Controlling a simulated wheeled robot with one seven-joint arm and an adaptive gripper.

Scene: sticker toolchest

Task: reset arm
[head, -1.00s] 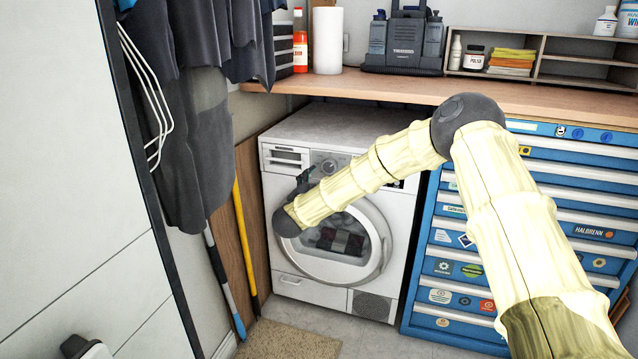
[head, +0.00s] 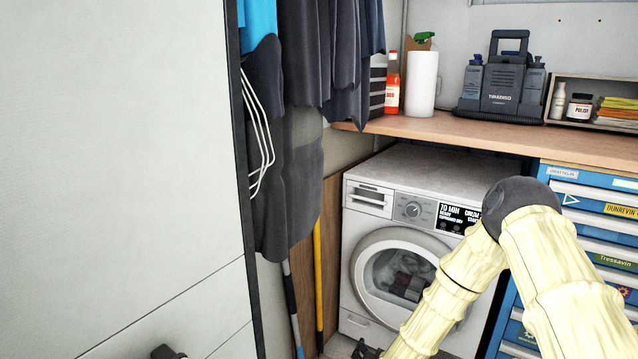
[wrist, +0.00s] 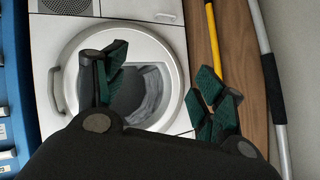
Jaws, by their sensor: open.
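My arm is pale yellow with a dark elbow and reaches in from the lower right of the head view. My gripper shows in the wrist view (wrist: 162,95), with its dark fingers and green pads spread apart and nothing between them. In the head view only a small dark part of it shows at the bottom edge. In the wrist view the fingers lie in front of the washing machine (wrist: 115,15), over its round door and right side. I cannot tell the exact gap to the door.
The washing machine (head: 380,170) stands under a wooden worktop (head: 470,130). A blue tool chest (head: 590,195) is at the right, behind my arm. Dark clothes (head: 300,170) hang left of the machine, above a yellow pole (head: 318,270). A large white panel (head: 120,150) fills the left side.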

